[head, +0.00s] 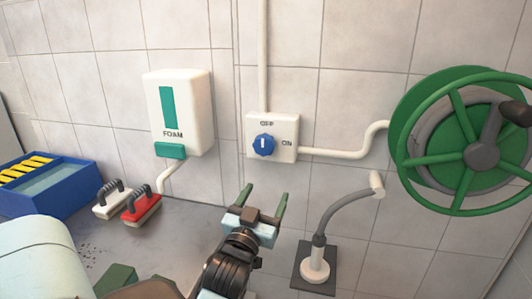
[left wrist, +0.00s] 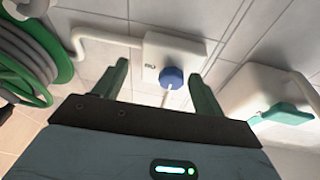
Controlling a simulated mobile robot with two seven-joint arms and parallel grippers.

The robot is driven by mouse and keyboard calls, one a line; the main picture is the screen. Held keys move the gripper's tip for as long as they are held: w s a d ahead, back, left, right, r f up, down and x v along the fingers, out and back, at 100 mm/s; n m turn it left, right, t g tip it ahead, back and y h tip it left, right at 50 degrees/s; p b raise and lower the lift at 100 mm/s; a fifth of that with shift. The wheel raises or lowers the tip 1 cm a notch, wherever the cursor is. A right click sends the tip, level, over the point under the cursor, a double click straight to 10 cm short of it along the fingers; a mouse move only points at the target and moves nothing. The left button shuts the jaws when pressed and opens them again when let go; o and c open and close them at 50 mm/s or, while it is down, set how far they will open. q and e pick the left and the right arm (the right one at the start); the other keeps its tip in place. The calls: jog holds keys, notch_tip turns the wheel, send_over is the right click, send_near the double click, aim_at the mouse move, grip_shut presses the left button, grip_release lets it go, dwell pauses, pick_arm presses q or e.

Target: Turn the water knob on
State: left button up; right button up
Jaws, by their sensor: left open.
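The blue water knob (head: 263,145) sits on a white wall box (head: 285,124) marked OFF above the knob and ON to its right. Its white pointer mark stands upright, towards OFF. My left gripper (head: 262,200) is open and empty, below the knob and apart from it, with its two green fingers pointing up. In the left wrist view the knob (left wrist: 172,77) shows between the open fingers (left wrist: 158,85), farther off at the wall. My right gripper is in neither view.
A white foam dispenser (head: 180,110) hangs left of the box. A green hose reel (head: 470,145) is at the right, joined to the box by a white pipe (head: 340,153). A grey curved spout (head: 345,207) stands right of my gripper. Brushes (head: 140,207) and a blue bin (head: 70,188) are left.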

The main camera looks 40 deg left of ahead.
aim_at(263, 147)
pick_arm(q)
jog(key=w+a+r+y, duration=0.1)
jog(key=w+a+r, duration=0.1)
jog(key=r, duration=0.1)
jog(key=w+a+r+n+y, duration=0.1)
jog(key=a+r, duration=0.1)
jog(key=r, duration=0.1)
jog(key=w+a+r+n+p, duration=0.1)
jog(key=w+a+r, duration=0.1)
jog(key=r, duration=0.1)
jog(key=shift+w+y, duration=0.3)
jog(key=shift+y, duration=0.1)
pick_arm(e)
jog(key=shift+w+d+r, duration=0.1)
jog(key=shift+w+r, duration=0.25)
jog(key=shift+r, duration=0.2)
